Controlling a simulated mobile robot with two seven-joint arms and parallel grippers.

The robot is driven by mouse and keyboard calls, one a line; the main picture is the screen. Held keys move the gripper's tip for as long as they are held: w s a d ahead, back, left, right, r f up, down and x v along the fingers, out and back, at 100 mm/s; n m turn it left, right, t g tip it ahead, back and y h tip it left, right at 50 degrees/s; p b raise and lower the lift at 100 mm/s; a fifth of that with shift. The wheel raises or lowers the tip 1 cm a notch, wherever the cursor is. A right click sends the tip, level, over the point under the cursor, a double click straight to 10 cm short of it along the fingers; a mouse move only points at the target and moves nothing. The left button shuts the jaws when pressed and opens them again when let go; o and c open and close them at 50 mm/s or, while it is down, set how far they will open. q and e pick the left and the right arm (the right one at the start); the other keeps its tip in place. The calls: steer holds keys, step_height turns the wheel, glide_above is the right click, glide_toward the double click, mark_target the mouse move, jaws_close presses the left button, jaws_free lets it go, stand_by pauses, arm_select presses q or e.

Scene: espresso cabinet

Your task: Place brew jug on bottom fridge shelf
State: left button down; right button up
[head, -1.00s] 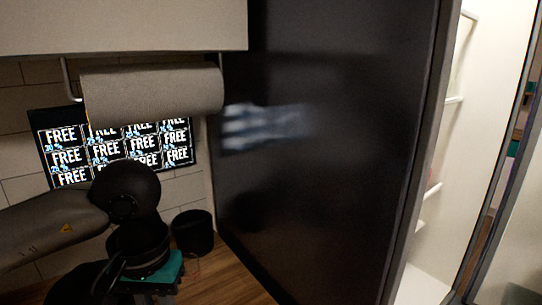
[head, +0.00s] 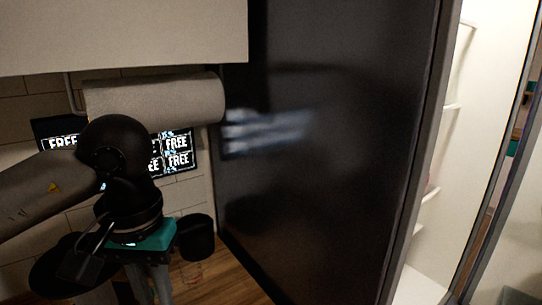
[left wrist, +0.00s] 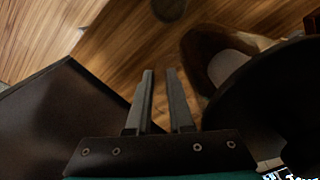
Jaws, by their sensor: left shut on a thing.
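My left gripper (head: 150,285) hangs fingers-down from the teal wrist part at the lower left of the head view. The grip point is hidden or too dark to see. The tall black fridge (head: 320,190) stands right of centre. Its white interior (head: 480,150) shows at the far right; the bottom shelf is not clearly seen. My right gripper is out of view.
A black cup-like container (head: 197,237) stands on the wooden counter (head: 230,288) by the fridge side. A paper roll (head: 155,100) hangs under the white cabinet (head: 120,35), above a FREE sign (head: 178,155). Some bare counter lies between gripper and fridge.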

arm_select(q)
step_height(320, 180, up, 2)
steer(key=shift+r+p, duration=0.1)
steer(key=shift+p, duration=0.25)
step_height(320, 180, down, 14)
steer(key=b, duration=0.6)
